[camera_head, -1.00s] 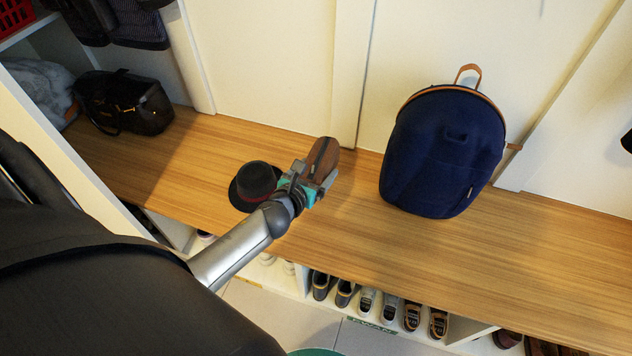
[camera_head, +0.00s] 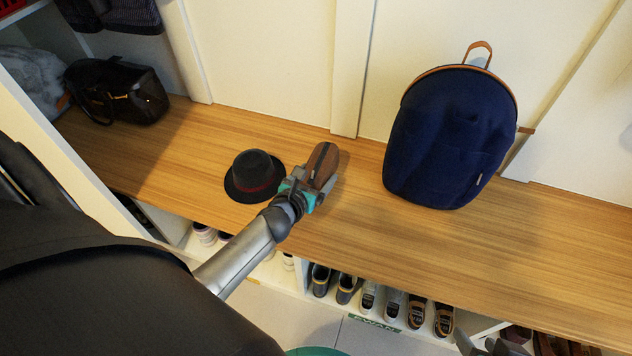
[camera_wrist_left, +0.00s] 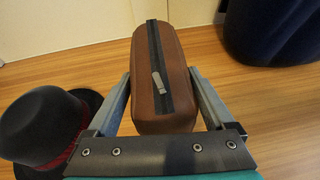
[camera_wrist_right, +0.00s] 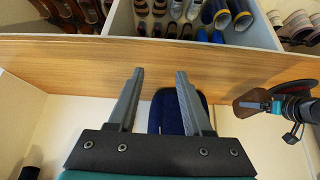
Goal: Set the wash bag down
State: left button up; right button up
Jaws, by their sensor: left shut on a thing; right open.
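The wash bag (camera_head: 322,164) is a brown pouch with a dark zip strip along its top. My left gripper (camera_head: 307,187) is shut on it just right of the black hat on the bench. In the left wrist view the wash bag (camera_wrist_left: 163,90) sits between both fingers, zip up. It is low over the wooden bench (camera_head: 400,240); I cannot tell whether its underside touches the wood. It also shows at the right of the right wrist view (camera_wrist_right: 252,101). My right gripper (camera_wrist_right: 160,75) is open and empty.
A black hat (camera_head: 254,172) with a red band stands close left of the wash bag. A navy backpack (camera_head: 450,140) stands to the right, against the wall. A black handbag (camera_head: 118,92) is at the far left. Bare bench lies between wash bag and backpack. Shoes (camera_head: 395,303) fill cubbies below.

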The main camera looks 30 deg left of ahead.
pick_arm(q)
jog(key=shift+f+b, duration=0.5)
jog(key=shift+f, duration=0.45)
pick_arm(e)
jog(key=shift+w+a+f+t+y, duration=0.1)
jog(key=shift+w+a+t+y, duration=0.25)
jog(key=shift+w+a+t, duration=0.45)
jog(key=shift+w+a+f+t+y, duration=0.1)
jog(key=shift+w+a+t+y, duration=0.35)
jog(key=shift+a, duration=0.45)
jog(key=shift+w+a+t, duration=0.1)
jog(key=shift+t, duration=0.15)
pick_arm(q)
jog(key=shift+f, duration=0.15)
jog(key=o, duration=1.2)
pick_arm(e)
jog(key=shift+w+a, duration=0.1)
jog(key=shift+a, duration=0.05)
